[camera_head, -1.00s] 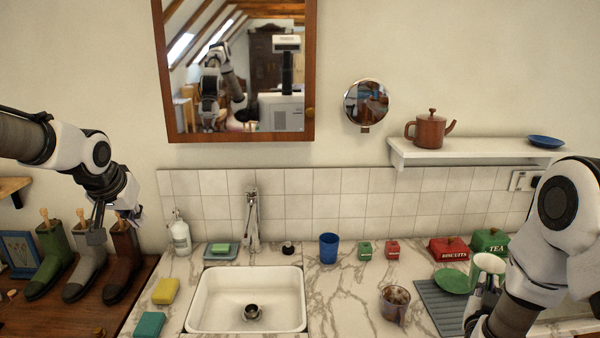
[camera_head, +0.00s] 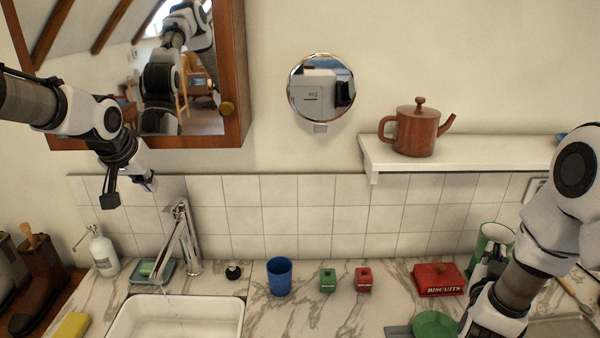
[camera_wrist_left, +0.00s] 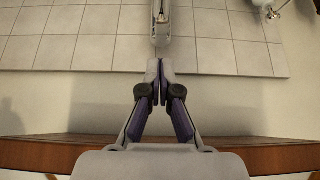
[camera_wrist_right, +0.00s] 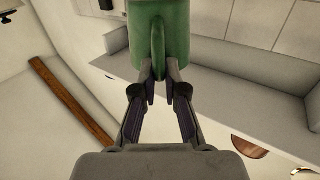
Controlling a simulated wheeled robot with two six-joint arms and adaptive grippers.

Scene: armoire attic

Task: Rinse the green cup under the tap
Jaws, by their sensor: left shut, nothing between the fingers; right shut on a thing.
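The green cup (camera_head: 494,236), with a pale inside, is at the right in the head view, above the counter. My right gripper (camera_head: 488,262) is shut on its handle; the right wrist view shows the cup (camera_wrist_right: 160,30) and handle between the fingers (camera_wrist_right: 160,85). The chrome tap (camera_head: 182,240) stands behind the white sink (camera_head: 180,318). A thin pale line hangs below its spout; I cannot tell if it is water. My left gripper (camera_head: 112,198) is shut and empty, up and left of the tap. Its fingertips (camera_wrist_left: 158,75) point toward the tap (camera_wrist_left: 175,40) in the left wrist view.
A blue cup (camera_head: 279,277), a small green box (camera_head: 327,280), a small red box (camera_head: 362,278) and a red biscuit tin (camera_head: 440,280) stand along the counter. A shelf (camera_head: 385,167) with a teapot (camera_head: 414,130) overhangs the counter.

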